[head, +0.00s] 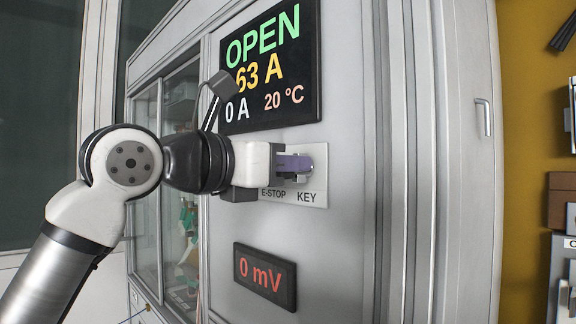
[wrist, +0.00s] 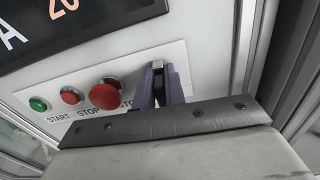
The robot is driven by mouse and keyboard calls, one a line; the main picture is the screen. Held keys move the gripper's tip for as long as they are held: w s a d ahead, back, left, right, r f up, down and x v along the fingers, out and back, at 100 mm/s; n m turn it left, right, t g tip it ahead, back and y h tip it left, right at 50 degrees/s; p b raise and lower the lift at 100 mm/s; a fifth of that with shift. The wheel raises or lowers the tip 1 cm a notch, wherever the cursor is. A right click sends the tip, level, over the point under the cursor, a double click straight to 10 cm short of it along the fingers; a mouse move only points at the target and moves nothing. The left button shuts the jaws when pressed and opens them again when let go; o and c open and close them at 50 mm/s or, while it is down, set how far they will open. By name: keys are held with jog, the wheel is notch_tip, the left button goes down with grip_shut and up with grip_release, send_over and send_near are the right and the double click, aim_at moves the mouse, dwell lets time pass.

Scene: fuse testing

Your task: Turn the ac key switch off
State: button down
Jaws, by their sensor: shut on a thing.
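The key switch (wrist: 158,68) is a small metal part on the light button plate, at the plate's right end in the wrist view. In the head view the KEY label (head: 306,197) shows below it. My gripper (head: 300,165) reaches the plate from the left, its purple fingers at the switch. In the wrist view the gripper (wrist: 161,88) has one finger on each side of the key and is shut on it. The fingers hide much of the key, so its turn angle is hard to tell.
Left of the key in the wrist view are the red E-stop button (wrist: 110,95), the red stop button (wrist: 72,96) and the green start button (wrist: 38,104). A display (head: 270,68) reading OPEN hangs above. A 0 mV display (head: 265,275) is below. A glass-doored cabinet (head: 165,180) stands left.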

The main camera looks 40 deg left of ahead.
jog(key=shift+r+n, duration=0.2)
jog(key=shift+n, duration=0.1)
dwell(0.4)
jog(key=c, duration=1.5)
grip_release()
jog(key=shift+f, duration=0.1)
jog(key=shift+o, duration=0.2)
jog(key=shift+s, duration=0.15)
